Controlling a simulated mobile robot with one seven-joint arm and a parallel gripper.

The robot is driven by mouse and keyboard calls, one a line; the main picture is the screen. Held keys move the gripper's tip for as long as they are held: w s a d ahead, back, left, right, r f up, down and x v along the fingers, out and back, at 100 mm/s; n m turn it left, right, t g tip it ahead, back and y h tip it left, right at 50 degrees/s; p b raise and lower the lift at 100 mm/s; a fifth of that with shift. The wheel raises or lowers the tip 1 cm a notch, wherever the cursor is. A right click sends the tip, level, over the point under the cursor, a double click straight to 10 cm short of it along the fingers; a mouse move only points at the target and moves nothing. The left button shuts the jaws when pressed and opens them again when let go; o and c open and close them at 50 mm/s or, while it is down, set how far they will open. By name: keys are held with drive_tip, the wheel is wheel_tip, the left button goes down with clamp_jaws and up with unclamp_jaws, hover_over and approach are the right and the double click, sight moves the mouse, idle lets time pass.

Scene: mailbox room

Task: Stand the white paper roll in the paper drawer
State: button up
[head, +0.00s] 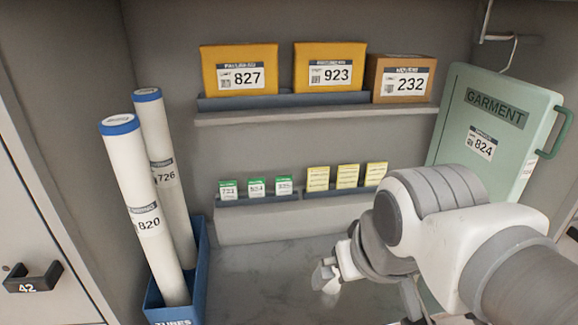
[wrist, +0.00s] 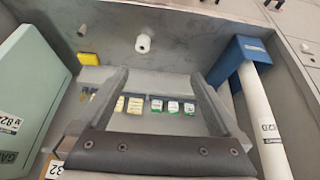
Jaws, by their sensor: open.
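The white paper roll (wrist: 143,43) is small in the wrist view, on the grey floor of the compartment, with a dark hole in the end towards the camera. I cannot tell for sure whether it stands or lies. My gripper (wrist: 158,77) is open and empty, its two dark fingers spread below the roll in that picture and apart from it. In the head view my arm covers the right part of the floor, and I cannot make out the roll or the fingertips clearly there. I cannot identify a paper drawer in either view.
A blue bin (head: 201,275) with two tall tubes stands at left. Shelves hold yellow parcels (head: 239,70), a brown box (head: 402,80) and small packets (head: 257,187). A yellow block (wrist: 89,59) and brown cylinder (wrist: 82,31) are near the roll.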

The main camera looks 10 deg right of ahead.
drive_tip(key=w+d+f+n+g+h+p, duration=0.1)
drive_tip(key=w+d+f+n+h+p, duration=0.15)
drive_tip(key=w+n, duration=0.55)
drive_tip(key=w+d+f+n+g+h+p, duration=0.1)
drive_tip(key=w+f+n+p, duration=0.25)
drive_tip(key=w+n, duration=0.45)
drive_tip(key=w+d+f+n+b, duration=0.1)
drive_tip(key=w+f+n, duration=0.1)
drive_tip(key=f, duration=0.5)
drive_tip(key=w+d+f+n+b, duration=0.1)
drive_tip(key=w+f+n+b, duration=0.1)
drive_tip(key=f+n, duration=0.3)
drive_tip(key=w+f+n+b, duration=0.2)
drive_tip(key=f+n, duration=0.1)
drive_tip(key=f, duration=0.8)
drive_tip(key=shift+w+d+n+g+y, duration=0.2)
drive_tip(key=shift+d+n+g+y, duration=0.1)
drive_tip(key=shift+d, duration=0.1)
clamp_jaws()
